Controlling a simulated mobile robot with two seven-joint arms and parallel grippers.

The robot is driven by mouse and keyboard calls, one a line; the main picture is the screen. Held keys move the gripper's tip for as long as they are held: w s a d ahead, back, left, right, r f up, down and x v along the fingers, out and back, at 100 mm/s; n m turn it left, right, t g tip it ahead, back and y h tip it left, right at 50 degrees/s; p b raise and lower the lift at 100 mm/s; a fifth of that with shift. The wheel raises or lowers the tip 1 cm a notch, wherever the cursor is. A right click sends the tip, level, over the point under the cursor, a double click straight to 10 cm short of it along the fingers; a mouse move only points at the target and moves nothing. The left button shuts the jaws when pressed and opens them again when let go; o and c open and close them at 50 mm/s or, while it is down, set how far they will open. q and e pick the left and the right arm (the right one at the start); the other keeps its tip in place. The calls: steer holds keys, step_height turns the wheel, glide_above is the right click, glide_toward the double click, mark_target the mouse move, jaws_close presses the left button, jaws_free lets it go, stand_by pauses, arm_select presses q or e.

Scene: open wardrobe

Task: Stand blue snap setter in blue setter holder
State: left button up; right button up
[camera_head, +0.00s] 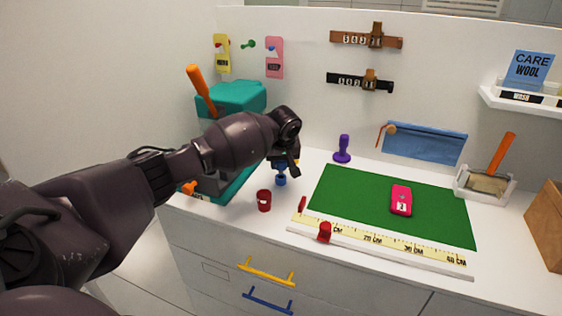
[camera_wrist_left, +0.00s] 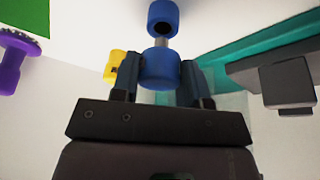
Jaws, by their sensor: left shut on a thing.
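My left gripper (camera_head: 284,160) reaches in over the left part of the white counter, pointing down. It is shut on the blue snap setter (camera_head: 281,170). In the left wrist view, the setter's blue body (camera_wrist_left: 160,70) sits between the two fingers. A short metal shaft joins it to a second blue piece (camera_wrist_left: 162,14) with a dark round recess. I cannot tell whether that end piece belongs to the setter or is the blue setter holder, and no separate blue holder can be made out. My right gripper is in neither view.
A red cup (camera_head: 264,201) stands close in front of the gripper. A yellow labelled piece (camera_wrist_left: 115,64) is beside the fingers. A purple setter (camera_head: 342,149) stands behind, right. A green mat (camera_head: 350,195) holds a pink tag. A teal-topped block (camera_head: 235,98) is left.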

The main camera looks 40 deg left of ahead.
mark_target(281, 169)
arm_select(q)
steer(key=shift+f, duration=0.35)
steer(key=shift+f, duration=0.85)
steer(key=shift+f, duration=0.45)
steer(key=o, duration=1.1)
steer(key=shift+f, duration=0.1)
